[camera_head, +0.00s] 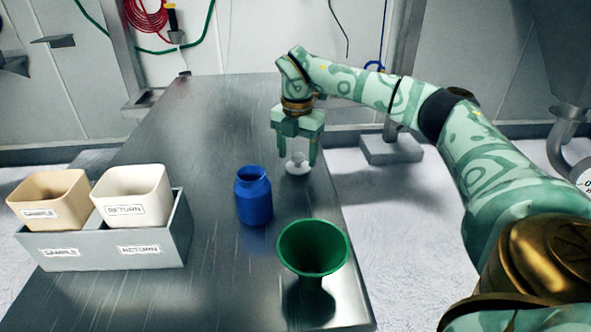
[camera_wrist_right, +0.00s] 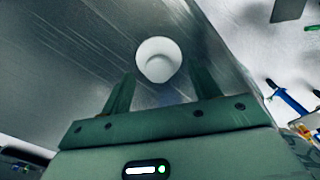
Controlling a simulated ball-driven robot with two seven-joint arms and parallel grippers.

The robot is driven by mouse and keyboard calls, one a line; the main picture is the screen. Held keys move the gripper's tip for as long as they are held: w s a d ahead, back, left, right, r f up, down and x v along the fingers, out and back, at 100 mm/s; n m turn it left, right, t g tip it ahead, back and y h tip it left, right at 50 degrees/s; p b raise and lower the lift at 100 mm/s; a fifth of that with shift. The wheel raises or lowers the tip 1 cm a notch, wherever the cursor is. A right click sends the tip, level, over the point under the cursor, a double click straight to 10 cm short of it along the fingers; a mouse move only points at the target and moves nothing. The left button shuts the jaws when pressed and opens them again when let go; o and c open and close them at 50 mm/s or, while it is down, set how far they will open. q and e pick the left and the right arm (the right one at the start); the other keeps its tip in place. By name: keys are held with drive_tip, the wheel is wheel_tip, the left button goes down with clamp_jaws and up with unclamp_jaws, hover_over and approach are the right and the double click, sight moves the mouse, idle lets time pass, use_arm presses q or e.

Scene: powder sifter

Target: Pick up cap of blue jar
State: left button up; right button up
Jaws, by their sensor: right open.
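The blue jar (camera_head: 253,197) stands upright on the metal table with its mouth uncovered. A small white cap with a knob (camera_head: 298,165) lies on the table behind and to the right of the jar. My right gripper (camera_head: 297,160) points down over the cap, with its two fingers apart and the cap's knob between or just below them. In the right wrist view the white cap (camera_wrist_right: 158,60) shows beyond the open fingertips (camera_wrist_right: 152,78). Whether the fingers touch the cap cannot be told. My left gripper is not in view.
A green funnel (camera_head: 313,250) stands at the table's front right. A grey holder (camera_head: 95,248) at left carries a tan SAMPLE bin (camera_head: 50,200) and a white RETURN bin (camera_head: 132,194). The table's (camera_head: 215,120) back is clear. Its right edge runs close to the cap.

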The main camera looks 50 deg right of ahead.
sight(297, 156)
wheel_tip(297, 156, down, 3)
drive_tip(key=shift+w+f+b, duration=0.1)
drive_tip(key=shift+f+b, duration=0.05)
drive_tip(key=shift+b, duration=0.35)
drive_tip(key=shift+r, duration=0.2)
drive_tip(key=c, duration=0.6)
